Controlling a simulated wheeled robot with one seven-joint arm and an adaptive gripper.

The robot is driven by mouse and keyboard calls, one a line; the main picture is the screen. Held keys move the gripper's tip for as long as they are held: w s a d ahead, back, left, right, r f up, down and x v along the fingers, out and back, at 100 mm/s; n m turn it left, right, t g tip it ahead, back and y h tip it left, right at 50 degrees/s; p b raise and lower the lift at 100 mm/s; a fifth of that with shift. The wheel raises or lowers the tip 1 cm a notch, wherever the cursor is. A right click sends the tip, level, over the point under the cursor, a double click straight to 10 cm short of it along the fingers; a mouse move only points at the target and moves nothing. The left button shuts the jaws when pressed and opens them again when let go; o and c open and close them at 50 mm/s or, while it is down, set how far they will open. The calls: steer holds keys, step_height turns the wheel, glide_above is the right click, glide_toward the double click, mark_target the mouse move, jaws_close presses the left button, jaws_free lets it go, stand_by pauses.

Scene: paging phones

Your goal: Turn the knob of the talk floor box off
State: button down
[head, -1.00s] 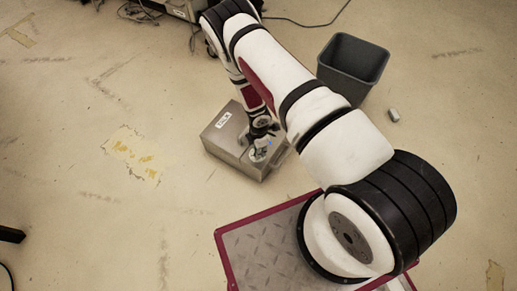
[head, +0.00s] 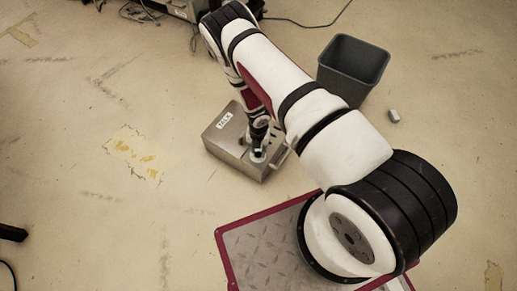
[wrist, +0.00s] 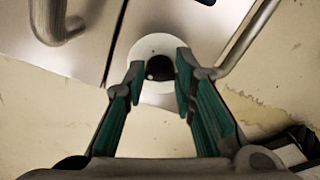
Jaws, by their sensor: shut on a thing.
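The talk floor box (head: 219,133) is a grey metal box on the floor with a white TALK label (head: 224,119) on its top. My gripper (head: 257,152) reaches down onto its near right part. In the wrist view, my gripper (wrist: 160,73) has its green-padded fingers on either side of a small black knob (wrist: 159,66). The knob sits on a white round plate (wrist: 150,45). The fingers are shut on the knob. In the head view, my gripper mostly hides the knob. Any marking for its setting is not readable.
Metal handles stand out from the box, one at upper left (wrist: 60,28) and one at right (wrist: 246,40) in the wrist view. A dark grey bin (head: 352,68) and a small pale object (head: 394,116) are to the right. The floor left of the box is clear.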

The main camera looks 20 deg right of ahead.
mark_target(258, 151)
steer(key=shift+w+n, duration=0.1)
steer(key=shift+n, duration=2.1)
steer(key=shift+p, duration=0.3)
steer(key=c, duration=1.3)
jaws_free()
step_height(258, 151, up, 12)
steer(key=shift+f, duration=0.1)
